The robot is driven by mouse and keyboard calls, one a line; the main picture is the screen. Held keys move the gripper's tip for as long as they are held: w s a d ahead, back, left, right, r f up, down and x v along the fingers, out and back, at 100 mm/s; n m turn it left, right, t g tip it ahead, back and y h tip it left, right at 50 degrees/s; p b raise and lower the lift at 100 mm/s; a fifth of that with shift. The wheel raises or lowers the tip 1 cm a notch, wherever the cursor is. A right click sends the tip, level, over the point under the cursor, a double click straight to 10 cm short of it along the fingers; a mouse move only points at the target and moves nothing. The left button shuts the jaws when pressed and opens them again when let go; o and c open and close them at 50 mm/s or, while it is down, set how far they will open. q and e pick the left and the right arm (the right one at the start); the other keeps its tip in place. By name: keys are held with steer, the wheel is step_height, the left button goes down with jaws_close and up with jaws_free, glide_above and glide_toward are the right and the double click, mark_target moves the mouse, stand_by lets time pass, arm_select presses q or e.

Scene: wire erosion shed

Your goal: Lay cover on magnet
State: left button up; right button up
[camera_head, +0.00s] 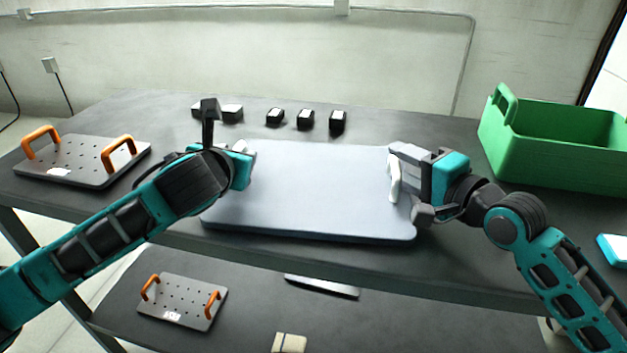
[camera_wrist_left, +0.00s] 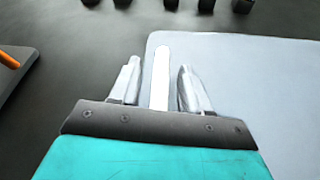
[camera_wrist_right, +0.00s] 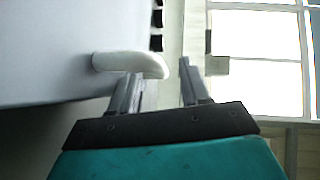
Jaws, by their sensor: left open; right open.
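The cover (camera_head: 315,190) is a wide pale blue-grey panel with rounded corners, lying flat at the middle of the bench. It has a white handle at each side. My left gripper (camera_head: 246,158) is open at the cover's left side; in the left wrist view the white left handle (camera_wrist_left: 160,75) stands between its apart fingers. My right gripper (camera_head: 396,172) is open at the right side, beside the white right handle (camera_head: 394,180); in the right wrist view that handle (camera_wrist_right: 125,63) lies just past the fingertips. No magnet can be clearly made out; anything under the cover is hidden.
A perforated plate with orange handles (camera_head: 85,165) lies at the bench's left; a similar plate (camera_head: 182,305) is on the lower shelf. Several small black blocks (camera_head: 305,119) line the back. A green crate (camera_head: 550,155) stands at the right. Free bench lies behind the cover.

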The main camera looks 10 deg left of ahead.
arm_select(q)
steer(key=shift+w+f, duration=0.15)
steer(key=shift+w, duration=0.15)
arm_select(e)
steer(key=shift+w+a, duration=0.25)
arm_select(q)
jaws_close()
arm_select(e)
jaws_close()
arm_select(q)
steer(key=shift+a, duration=0.1)
arm_select(e)
steer(key=shift+d, duration=0.1)
stand_by(0.6)
